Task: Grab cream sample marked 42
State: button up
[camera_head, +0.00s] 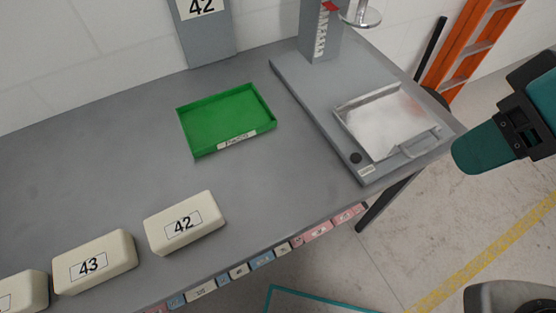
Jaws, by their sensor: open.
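The cream sample marked 42 (187,228) is a rounded block lying on the grey table (95,165), near its front edge. Its label faces up toward the camera, and nothing touches it. A teal and black part of my arm shows at the right edge, beyond the table and well away from the sample. I cannot make out my gripper's fingers in this view.
Cream sample 43 (95,264) lies just left of sample 42, with another cream block (22,293) cut off beyond it. A green tray (218,122) is empty behind them. A grey press (305,90) stands at right. An orange ladder (474,42) leans at the wall.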

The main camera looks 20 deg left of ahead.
aim_at(181, 224)
jog(key=z, duration=0.05)
jog(key=k, duration=0.5)
jog(key=u, duration=1.5)
jog(key=i, duration=0.45)
jog(key=z, duration=1.65)
jog(key=k, duration=1)
jog(key=u, duration=1)
jog(key=i, duration=0.5)
